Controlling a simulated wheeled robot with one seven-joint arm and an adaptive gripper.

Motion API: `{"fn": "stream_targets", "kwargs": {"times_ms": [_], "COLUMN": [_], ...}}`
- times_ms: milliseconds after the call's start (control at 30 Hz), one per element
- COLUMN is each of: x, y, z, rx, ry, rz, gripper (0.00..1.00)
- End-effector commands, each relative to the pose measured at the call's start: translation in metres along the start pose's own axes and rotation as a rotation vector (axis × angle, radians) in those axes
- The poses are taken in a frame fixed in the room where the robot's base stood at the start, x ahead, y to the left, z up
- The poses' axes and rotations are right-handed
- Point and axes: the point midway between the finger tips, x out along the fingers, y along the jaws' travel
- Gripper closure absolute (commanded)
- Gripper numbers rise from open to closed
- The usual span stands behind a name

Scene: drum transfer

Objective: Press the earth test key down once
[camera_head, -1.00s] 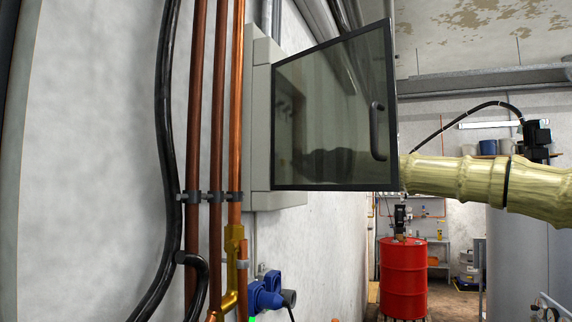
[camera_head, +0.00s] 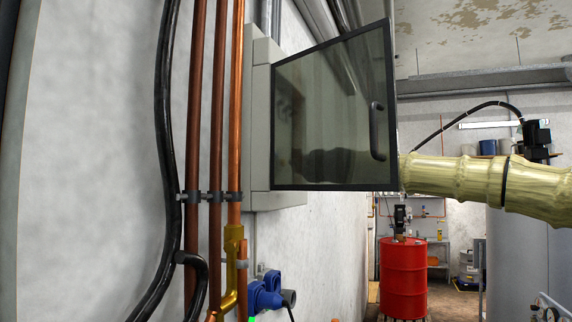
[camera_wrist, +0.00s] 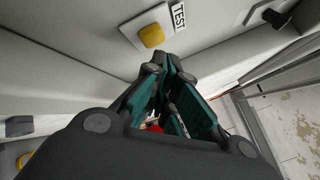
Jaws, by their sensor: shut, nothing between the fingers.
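A yellow square key (camera_wrist: 151,36) on a pale mount sits beside a label reading TEST (camera_wrist: 179,15) in the wrist view. I take it to be the earth test key. My gripper (camera_wrist: 163,66) is shut and empty, its teal-padded fingers just below the key in the picture. I cannot tell whether the fingertips touch it. In the head view, the open dark-glazed door (camera_head: 335,115) of the grey wall cabinet (camera_head: 260,110) hides the gripper and the key.
A second yellow key (camera_wrist: 23,160) and a dark knob (camera_wrist: 19,126) show at the lower left in the wrist view. Copper pipes (camera_head: 216,120) and a black cable (camera_head: 165,130) run up the wall. A red drum (camera_head: 403,280) stands farther back.

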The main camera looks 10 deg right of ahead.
Motion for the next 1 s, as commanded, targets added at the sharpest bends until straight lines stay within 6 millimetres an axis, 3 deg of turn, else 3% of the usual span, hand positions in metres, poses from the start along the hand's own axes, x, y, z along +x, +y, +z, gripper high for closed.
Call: {"fn": "stream_targets", "kwargs": {"times_ms": [1000], "x": [0.0073], "y": [0.0052], "z": [0.0055], "rx": [-0.001], "ry": [0.000], "rz": [0.000], "gripper": [1.00]}}
